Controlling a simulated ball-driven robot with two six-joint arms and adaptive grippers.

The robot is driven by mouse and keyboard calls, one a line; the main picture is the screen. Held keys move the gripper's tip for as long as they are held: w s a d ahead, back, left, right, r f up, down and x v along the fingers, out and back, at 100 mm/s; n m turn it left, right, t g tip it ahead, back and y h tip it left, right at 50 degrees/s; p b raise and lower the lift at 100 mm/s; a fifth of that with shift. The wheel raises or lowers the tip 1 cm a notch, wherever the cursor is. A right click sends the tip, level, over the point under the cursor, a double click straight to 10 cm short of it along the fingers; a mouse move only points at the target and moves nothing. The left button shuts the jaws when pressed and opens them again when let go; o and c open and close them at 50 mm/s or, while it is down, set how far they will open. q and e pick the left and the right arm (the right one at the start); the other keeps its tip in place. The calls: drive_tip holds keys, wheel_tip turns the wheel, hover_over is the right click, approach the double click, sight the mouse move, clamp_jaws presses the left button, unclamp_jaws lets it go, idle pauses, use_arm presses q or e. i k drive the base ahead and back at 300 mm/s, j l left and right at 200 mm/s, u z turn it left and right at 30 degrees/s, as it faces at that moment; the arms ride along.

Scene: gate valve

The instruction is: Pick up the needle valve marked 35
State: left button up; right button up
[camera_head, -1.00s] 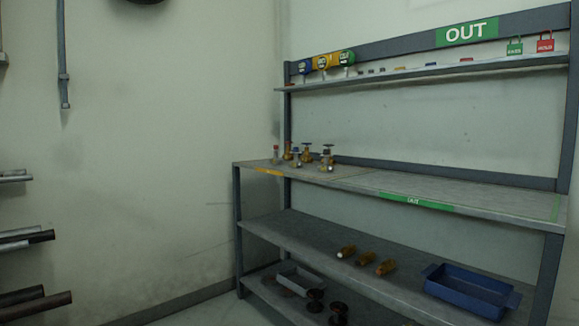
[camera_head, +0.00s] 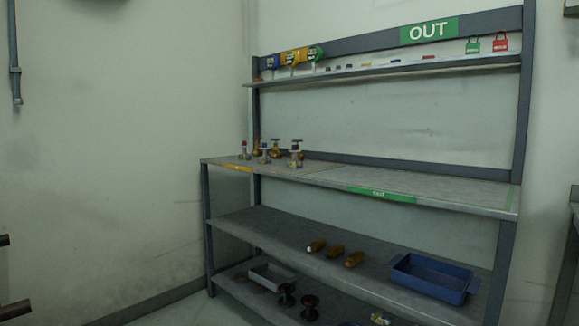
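Several small valves with brass or grey bodies stand grouped at the left end of the workbench top (camera_head: 330,177). One valve (camera_head: 244,151) at the left has a red top. Another valve (camera_head: 296,155) at the right of the group has a dark handle, and a brass valve (camera_head: 275,149) stands behind. A further valve (camera_head: 264,154) stands at the front middle. They are too small for any number to be read, so I cannot tell which is marked 35. Neither of my grippers is in view.
A grey tray (camera_head: 272,276) and dark handwheels (camera_head: 309,306) are on the bottom shelf. Padlocks (camera_head: 501,42) hang at the upper right. The benchtop's middle and right are clear.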

sight(244, 156)
drive_tip(key=i+j, duration=0.25)
drive_tip(key=i, duration=0.25)
drive_tip(key=i+j, duration=0.3)
drive_tip(key=i, duration=0.2)
drive_tip(key=i+j, duration=0.25)
drive_tip(key=i, duration=0.25)
drive_tip(key=i+j, duration=0.3)
drive_tip(key=i, duration=0.2)
drive_tip(key=i+j, duration=0.25)
drive_tip(key=i, duration=0.25)
drive_tip(key=u, duration=0.05)
